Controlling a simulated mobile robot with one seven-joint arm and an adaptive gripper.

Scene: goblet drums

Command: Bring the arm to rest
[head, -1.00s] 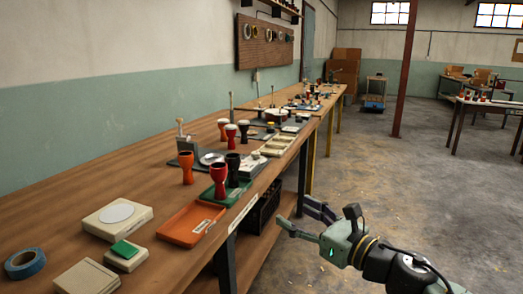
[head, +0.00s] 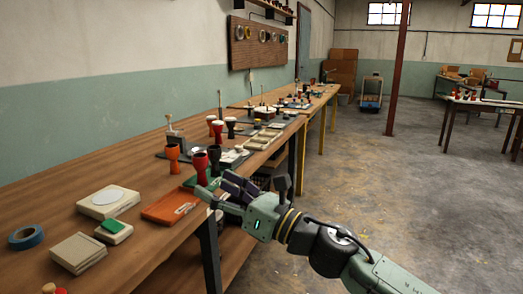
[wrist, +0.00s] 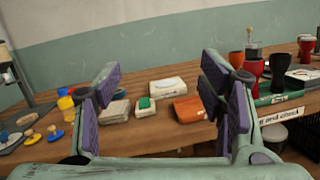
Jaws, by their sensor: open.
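My gripper (head: 224,192) is open and empty at the front edge of the long wooden bench (head: 90,180), beside the orange tray (head: 170,206). In the wrist view my gripper (wrist: 160,95) has its two purple-padded fingers wide apart, with nothing between them but the bench beyond. Goblet drums in orange (head: 172,158), red (head: 201,168) and black (head: 214,158) stand upright behind the gripper. The green tray near them is partly hidden by my fingers.
A white scale (head: 108,202), a box with a green pad (head: 113,229), a beige box (head: 79,252) and blue tape (head: 25,237) lie on the near bench. A dark crate sits below. The concrete floor (head: 400,190) to the right is open.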

